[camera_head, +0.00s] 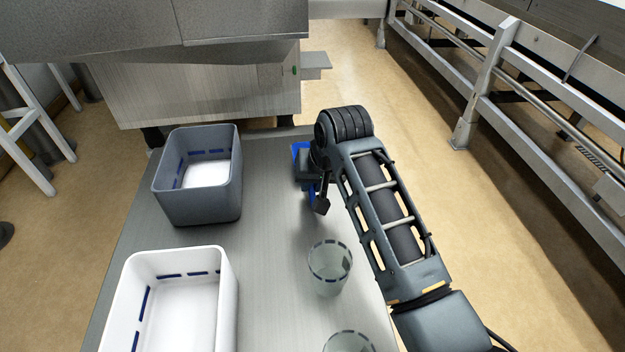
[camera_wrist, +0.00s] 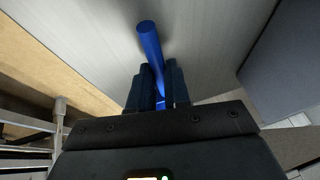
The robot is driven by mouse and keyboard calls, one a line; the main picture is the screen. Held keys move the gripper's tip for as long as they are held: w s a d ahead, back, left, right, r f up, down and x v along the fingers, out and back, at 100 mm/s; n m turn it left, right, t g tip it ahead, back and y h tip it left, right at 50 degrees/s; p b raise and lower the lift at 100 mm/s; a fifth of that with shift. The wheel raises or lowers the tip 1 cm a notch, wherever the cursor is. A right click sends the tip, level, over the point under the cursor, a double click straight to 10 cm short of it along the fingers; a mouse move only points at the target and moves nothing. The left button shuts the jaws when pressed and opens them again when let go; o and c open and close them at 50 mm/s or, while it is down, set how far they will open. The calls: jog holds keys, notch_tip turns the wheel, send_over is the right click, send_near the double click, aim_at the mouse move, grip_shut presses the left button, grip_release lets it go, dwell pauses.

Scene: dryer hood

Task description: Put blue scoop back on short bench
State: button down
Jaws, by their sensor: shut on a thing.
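The blue scoop (camera_head: 299,152) shows only in part in the head view, at the far right end of the bench, behind my arm. In the wrist view its blue handle (camera_wrist: 149,42) stands out between my two dark fingers. My gripper (camera_wrist: 157,88) is shut on the handle. My gripper (camera_head: 312,185) in the head view is largely hidden by my arm. The short bench (camera_head: 265,225) is a grey metal top below. I cannot tell whether the scoop touches it.
A grey bin (camera_head: 200,210) stands on the bench left of my gripper. A white bin (camera_head: 228,300) is nearer. A clear cup (camera_head: 330,268) stands close to my forearm, with another cup (camera_head: 348,342) at the bottom edge. A metal machine (camera_head: 190,85) stands beyond the bench.

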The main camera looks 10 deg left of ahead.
jog(key=c, duration=1.1)
grip_release()
jog(key=shift+r, duration=0.15)
jog(key=v, duration=1.2)
